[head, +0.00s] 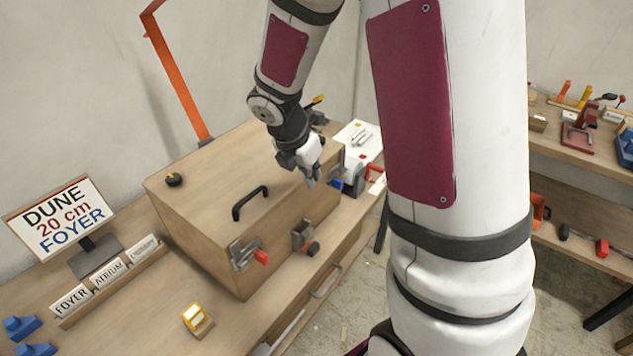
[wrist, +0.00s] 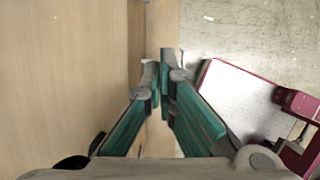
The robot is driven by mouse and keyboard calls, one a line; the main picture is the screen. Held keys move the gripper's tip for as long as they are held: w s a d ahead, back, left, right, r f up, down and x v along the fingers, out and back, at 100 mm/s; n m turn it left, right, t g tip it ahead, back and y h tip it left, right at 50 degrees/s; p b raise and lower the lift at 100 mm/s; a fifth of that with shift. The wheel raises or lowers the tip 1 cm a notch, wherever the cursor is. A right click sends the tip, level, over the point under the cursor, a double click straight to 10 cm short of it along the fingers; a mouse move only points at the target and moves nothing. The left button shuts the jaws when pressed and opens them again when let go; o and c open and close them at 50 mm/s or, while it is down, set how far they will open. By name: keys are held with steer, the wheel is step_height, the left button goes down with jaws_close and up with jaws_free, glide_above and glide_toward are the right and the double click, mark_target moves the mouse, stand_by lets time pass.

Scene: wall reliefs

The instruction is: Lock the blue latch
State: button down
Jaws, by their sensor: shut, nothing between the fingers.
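The blue latch (head: 337,184) shows in the head view at the right end of the wooden box's front face. It is small there and partly hidden by my gripper, so I cannot tell its handle position. My gripper (head: 311,180) points down above the front edge of the box, just left of the blue latch. Its fingers are together with nothing between them. In the wrist view the teal fingers of my gripper (wrist: 163,68) meet over the box edge, and I cannot make out the blue latch there.
The wooden box (head: 200,185) has a black lid handle (head: 250,202), a red-tipped latch (head: 249,254) and a dark-knobbed latch (head: 304,238). A sign (head: 60,215) stands at the left. A shelf (head: 575,150) with tools is at the right.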

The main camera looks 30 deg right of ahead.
mark_target(338, 180)
steer(key=shift+f, duration=0.1)
steer(key=w+d+f, duration=0.2)
steer(key=d+f, duration=0.5)
steer(key=f, duration=0.2)
steer(key=shift+w+b, duration=0.3)
steer(key=shift+b, duration=0.15)
steer(key=shift+d, duration=0.15)
steer(key=shift+w+d+p, duration=0.2)
steer(key=shift+w+d, duration=0.05)
steer(key=shift+d, duration=0.35)
steer(key=shift+w+d+p, duration=0.2)
steer(key=shift+d, duration=0.45)
steer(key=shift+w+d+p, duration=0.2)
steer(key=shift+w+d, duration=0.05)
steer(key=shift+d, duration=0.35)
